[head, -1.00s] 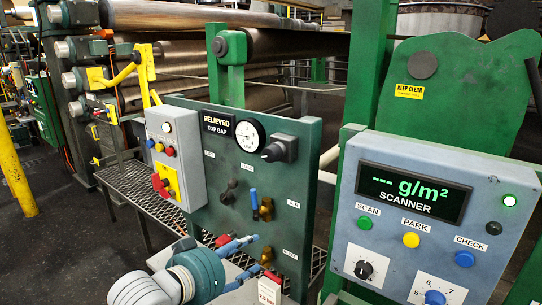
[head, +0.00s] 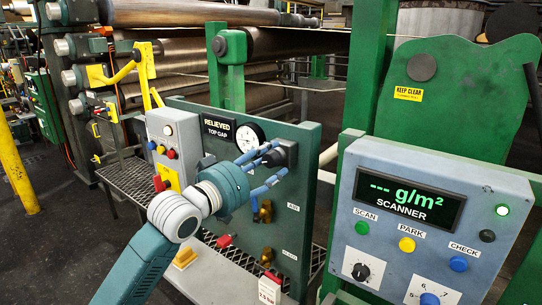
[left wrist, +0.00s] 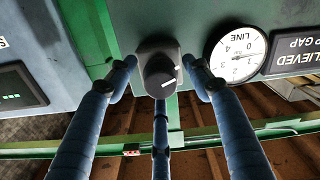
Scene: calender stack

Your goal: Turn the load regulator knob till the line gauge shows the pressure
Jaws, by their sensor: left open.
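The load regulator knob (head: 287,153), dark with a white mark, sits at the upper right of the green panel (head: 306,200). My left gripper (head: 268,164) is open, its blue fingers reaching to the knob. In the left wrist view, which is upside down, the fingers (left wrist: 163,80) stand around the knob (left wrist: 160,72), two at its sides and one in front. I cannot tell whether they touch it. The round white line gauge (head: 246,138) is beside the knob; it also shows in the left wrist view (left wrist: 236,54), its needle too small to read surely. My right gripper is not in view.
Brass valves (head: 265,211) and a red tag stand (head: 270,288) are below the knob. A grey box with coloured buttons (head: 176,140) is at the panel's left. The scanner console (head: 425,215) stands to the right, across a gap.

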